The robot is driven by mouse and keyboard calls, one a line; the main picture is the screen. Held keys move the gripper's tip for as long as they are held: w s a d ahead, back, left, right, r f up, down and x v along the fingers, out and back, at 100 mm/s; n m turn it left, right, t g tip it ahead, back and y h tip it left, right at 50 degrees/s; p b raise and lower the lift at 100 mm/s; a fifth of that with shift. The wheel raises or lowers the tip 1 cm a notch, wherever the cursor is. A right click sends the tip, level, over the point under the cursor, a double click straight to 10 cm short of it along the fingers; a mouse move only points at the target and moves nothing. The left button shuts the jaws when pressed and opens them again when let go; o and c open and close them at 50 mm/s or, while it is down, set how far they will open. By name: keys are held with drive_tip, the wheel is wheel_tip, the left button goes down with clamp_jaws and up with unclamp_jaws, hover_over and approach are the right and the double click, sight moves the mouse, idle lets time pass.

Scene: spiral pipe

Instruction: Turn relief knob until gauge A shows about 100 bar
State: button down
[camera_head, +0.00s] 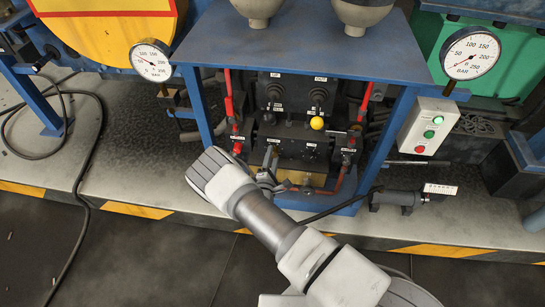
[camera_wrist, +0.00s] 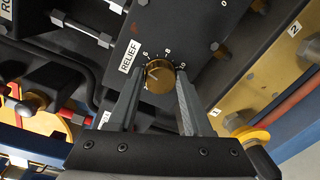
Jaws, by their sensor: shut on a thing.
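The relief knob (camera_wrist: 160,76) is a round brass-coloured dial on the black panel, next to a white RELIEF label (camera_wrist: 130,56) and a printed number scale. My gripper (camera_wrist: 158,96) has a finger on each side of the knob in the wrist view and is shut on it. In the head view my gripper (camera_head: 268,181) is at the lower part of the black panel; the knob is not clearly seen there. One white gauge (camera_head: 152,62) is at the left and another (camera_head: 470,54) at the right. Their needles and letters are too small to read surely.
A blue frame (camera_head: 385,150) surrounds the panel. A yellow ball knob (camera_head: 317,123) and red-handled levers (camera_head: 229,105) are above my gripper. A button box (camera_head: 428,126) is at the right. Hoses and fittings crowd the panel's lower part.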

drive_tip(key=shift+c, duration=1.6)
unclamp_jaws()
drive_tip(key=s+a+p, duration=0.2)
drive_tip(key=s+p, duration=0.1)
drive_tip(key=s, duration=1.4)
drive_tip(key=shift+s+a+r, duration=0.15)
drive_tip(key=shift+r, duration=0.3)
drive_tip(key=shift+s, duration=0.1)
